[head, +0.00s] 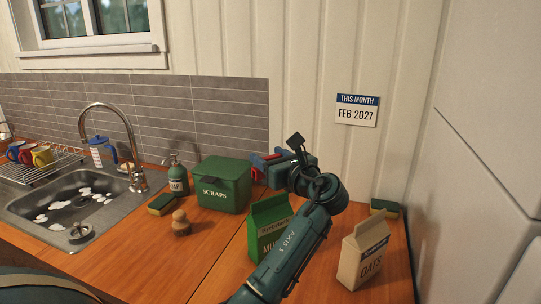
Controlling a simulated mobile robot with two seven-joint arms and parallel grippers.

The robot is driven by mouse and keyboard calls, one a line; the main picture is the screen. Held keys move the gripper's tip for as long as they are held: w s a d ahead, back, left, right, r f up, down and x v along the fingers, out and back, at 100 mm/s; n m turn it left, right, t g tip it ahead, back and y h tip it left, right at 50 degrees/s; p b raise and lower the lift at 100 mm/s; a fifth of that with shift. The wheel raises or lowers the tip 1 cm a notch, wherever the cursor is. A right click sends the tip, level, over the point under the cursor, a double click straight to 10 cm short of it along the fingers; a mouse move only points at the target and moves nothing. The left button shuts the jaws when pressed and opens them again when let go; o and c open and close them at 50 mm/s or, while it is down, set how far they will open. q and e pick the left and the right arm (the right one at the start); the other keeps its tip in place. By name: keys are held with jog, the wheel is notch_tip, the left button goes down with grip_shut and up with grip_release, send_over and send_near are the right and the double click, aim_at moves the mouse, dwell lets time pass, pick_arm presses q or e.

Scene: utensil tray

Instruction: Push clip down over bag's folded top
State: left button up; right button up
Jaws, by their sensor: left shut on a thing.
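My left gripper (268,165) is over the counter behind the green bag and to the right of the scraps bin. It is shut on a small red thing, seemingly the clip (257,174), mostly hidden by the gripper. The green bag (267,211), its label starting "MU", stands upright with a pinched top; my arm covers its lower right part. A cream bag marked OATS (362,262), with a blue band and folded top, stands upright at the right. The gripper is apart from the OATS bag. My right gripper is not in view.
A green SCRAPS bin (222,186) stands left of the gripper. A wooden-handled brush (181,224), soap bottle (176,178) and sponge (161,204) are near the sink (75,205). Another sponge (384,207) lies behind the OATS bag. The front left counter is clear.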

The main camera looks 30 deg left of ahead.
pick_arm(q)
jog(key=b, duration=0.1)
send_over(270, 198)
notch_tip(270, 198, down, 4)
jog(key=shift+w+f, duration=0.1)
jog(key=shift+f, duration=0.5)
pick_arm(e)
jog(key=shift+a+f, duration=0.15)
pick_arm(q)
jog(key=shift+r, duration=0.1)
jog(key=shift+p, duration=0.5)
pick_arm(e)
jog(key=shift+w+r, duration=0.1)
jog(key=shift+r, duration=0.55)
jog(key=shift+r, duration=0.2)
pick_arm(q)
jog(key=shift+f, duration=1.65)
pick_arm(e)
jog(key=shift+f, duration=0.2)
pick_arm(q)
jog(key=o, duration=1)
jog(key=shift+o, duration=0.2)
